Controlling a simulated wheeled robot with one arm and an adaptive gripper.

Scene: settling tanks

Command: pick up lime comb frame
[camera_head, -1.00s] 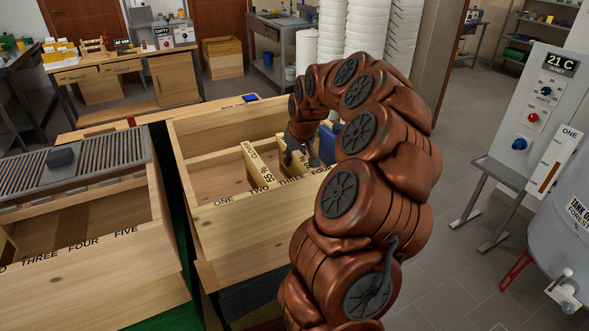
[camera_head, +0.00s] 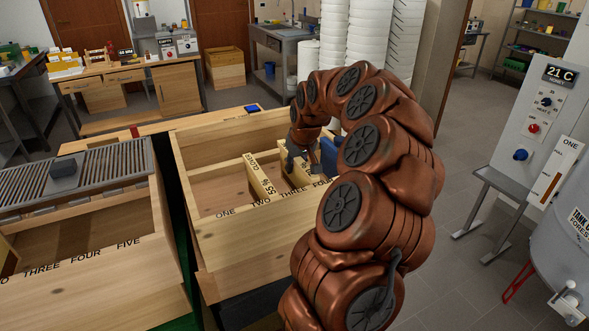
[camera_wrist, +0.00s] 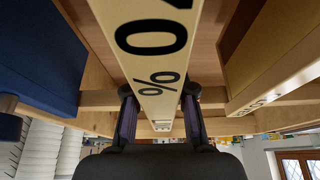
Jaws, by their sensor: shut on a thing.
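My gripper (camera_wrist: 158,110) is shut on the cream top bar of a comb frame (camera_wrist: 150,45). Its fingers lie on both sides of the bar, which carries black print including "0 %". No lime colour shows on the visible part of this frame; its lower part is hidden. In the head view my gripper (camera_head: 299,160) is down inside the wooden hive box (camera_head: 245,238), near the labels THREE and FOUR. A second pale comb frame (camera_head: 259,180), printed with "55 %", stands to the left of the gripper.
A blue block-like thing (camera_head: 329,158) stands close right of the gripper; it also shows at left in the wrist view (camera_wrist: 45,50). The box's left part is empty. A slatted-top box (camera_head: 75,180) stands left. A control cabinet (camera_head: 535,130) and tank (camera_head: 565,240) stand right.

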